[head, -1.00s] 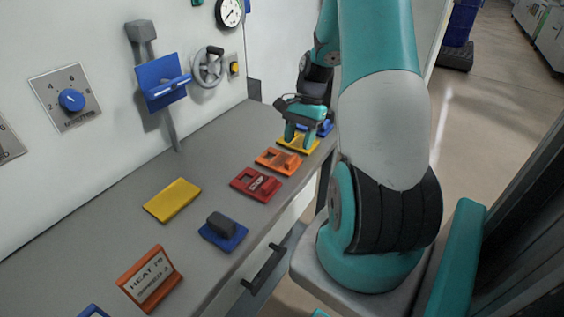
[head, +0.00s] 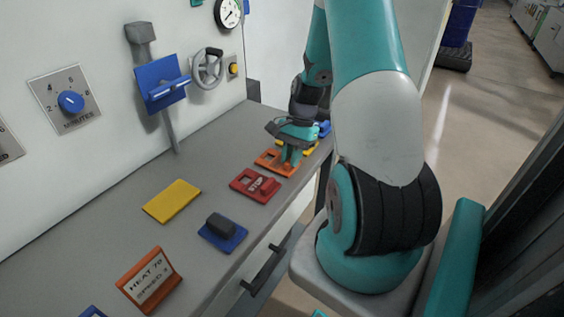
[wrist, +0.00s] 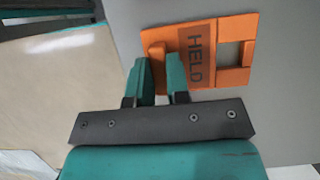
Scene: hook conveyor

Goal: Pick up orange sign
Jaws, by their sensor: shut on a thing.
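The orange sign (wrist: 197,42) lies flat on the grey bench in the wrist view. It has a dark label reading "HELD", a square opening at one end and a raised block at the other. My gripper (wrist: 158,65) is shut on the raised block, one finger on each side. In the head view the same orange sign (head: 268,160) is partly hidden under my gripper (head: 289,155).
A red sign (head: 255,185) lies just nearer on the bench, close to the orange one. Yellow and blue pieces lie just beyond. A yellow plate (head: 171,200), a blue block (head: 222,231) and an orange "HEAT 70" stand (head: 149,281) are farther forward.

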